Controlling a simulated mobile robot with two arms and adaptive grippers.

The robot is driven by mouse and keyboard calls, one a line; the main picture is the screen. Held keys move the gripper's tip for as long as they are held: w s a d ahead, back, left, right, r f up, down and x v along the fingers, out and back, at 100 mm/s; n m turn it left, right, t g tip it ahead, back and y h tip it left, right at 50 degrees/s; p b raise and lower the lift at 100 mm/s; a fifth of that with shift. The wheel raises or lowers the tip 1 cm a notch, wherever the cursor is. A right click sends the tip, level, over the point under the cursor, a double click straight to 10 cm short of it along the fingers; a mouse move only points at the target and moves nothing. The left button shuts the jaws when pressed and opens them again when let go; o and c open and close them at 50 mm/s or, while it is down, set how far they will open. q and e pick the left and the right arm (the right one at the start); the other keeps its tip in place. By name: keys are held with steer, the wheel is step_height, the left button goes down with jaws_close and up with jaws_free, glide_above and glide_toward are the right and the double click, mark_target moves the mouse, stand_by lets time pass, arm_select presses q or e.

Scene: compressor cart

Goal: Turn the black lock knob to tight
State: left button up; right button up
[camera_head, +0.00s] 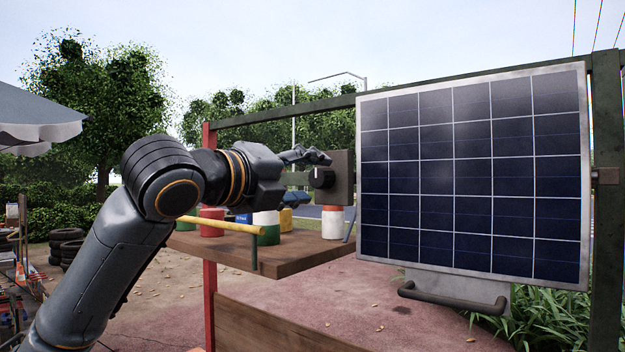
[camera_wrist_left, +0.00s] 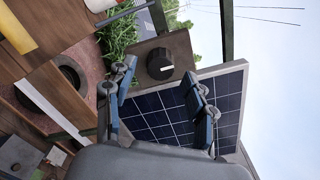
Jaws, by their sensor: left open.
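The black lock knob (camera_head: 322,178) sits on a grey-brown box (camera_head: 344,178) at the left edge of the solar panel (camera_head: 470,170). In the left wrist view the knob (camera_wrist_left: 160,64) is a round black dial with a white pointer mark on its right side, on a square plate (camera_wrist_left: 178,50). My left gripper (camera_head: 318,172) is just left of the knob in the head view. In the left wrist view its two fingers (camera_wrist_left: 158,82) are spread wide on either side of the knob, with nothing between them. Whether a fingertip touches the knob I cannot tell. My right gripper is not in view.
A wooden shelf (camera_head: 250,250) with a yellow rail (camera_head: 220,224) and several coloured cans lies below my left gripper. A green frame (camera_head: 607,200) carries the panel. A dark handle (camera_head: 452,298) hangs under the panel. Open air lies above the gripper.

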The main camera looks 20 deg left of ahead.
arm_select(q)
steer(key=v, duration=1)
steer(key=shift+s+a, duration=0.1)
